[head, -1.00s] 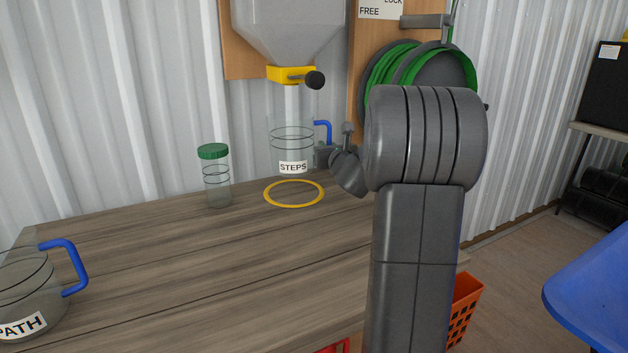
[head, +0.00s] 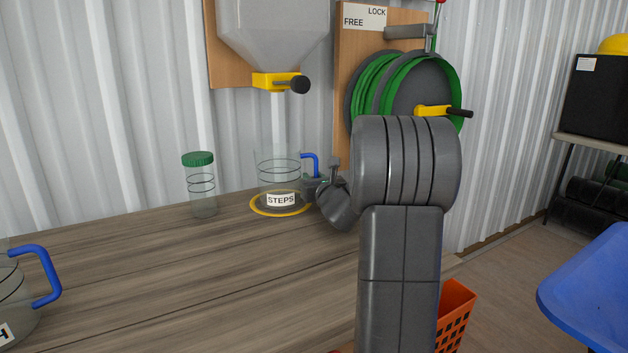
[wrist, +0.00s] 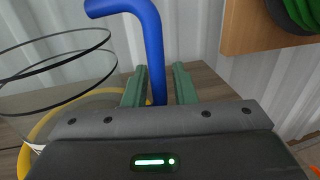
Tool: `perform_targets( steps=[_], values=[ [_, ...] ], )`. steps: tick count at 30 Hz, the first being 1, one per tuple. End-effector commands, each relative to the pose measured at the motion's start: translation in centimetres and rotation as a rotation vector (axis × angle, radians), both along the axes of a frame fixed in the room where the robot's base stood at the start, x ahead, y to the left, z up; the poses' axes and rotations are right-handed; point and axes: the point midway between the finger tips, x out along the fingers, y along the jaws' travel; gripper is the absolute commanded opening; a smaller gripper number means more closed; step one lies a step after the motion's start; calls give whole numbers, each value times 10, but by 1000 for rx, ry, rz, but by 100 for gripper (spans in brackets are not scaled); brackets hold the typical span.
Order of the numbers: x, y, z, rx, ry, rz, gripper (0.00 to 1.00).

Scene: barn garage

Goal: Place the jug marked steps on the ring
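The clear jug marked STEPS (head: 279,180) stands upright over the yellow ring (head: 254,209) on the wooden bench. Its base appears inside the ring, at or very near the bench top. Its blue handle (wrist: 155,50) points right and lies between the two green fingers of my gripper (wrist: 159,85). In the head view my gripper (head: 318,185) is partly hidden by my own wrist. The ring also shows beneath the jug in the wrist view (wrist: 42,128).
A green-lidded jar (head: 201,185) stands left of the ring. A second blue-handled jug (head: 18,300) is at the bench's left front. A hopper with a yellow valve (head: 277,80) hangs above the STEPS jug. A hose reel (head: 395,90) is behind my arm. The middle bench is clear.

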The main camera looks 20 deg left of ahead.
Motion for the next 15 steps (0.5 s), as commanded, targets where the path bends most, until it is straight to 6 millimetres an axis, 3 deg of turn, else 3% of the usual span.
perform_targets(
  steps=[12,15],
  values=[
    [0,0,5,0,0,0,33],
    [-10,-8,4,1,1,0,33]
  ],
)
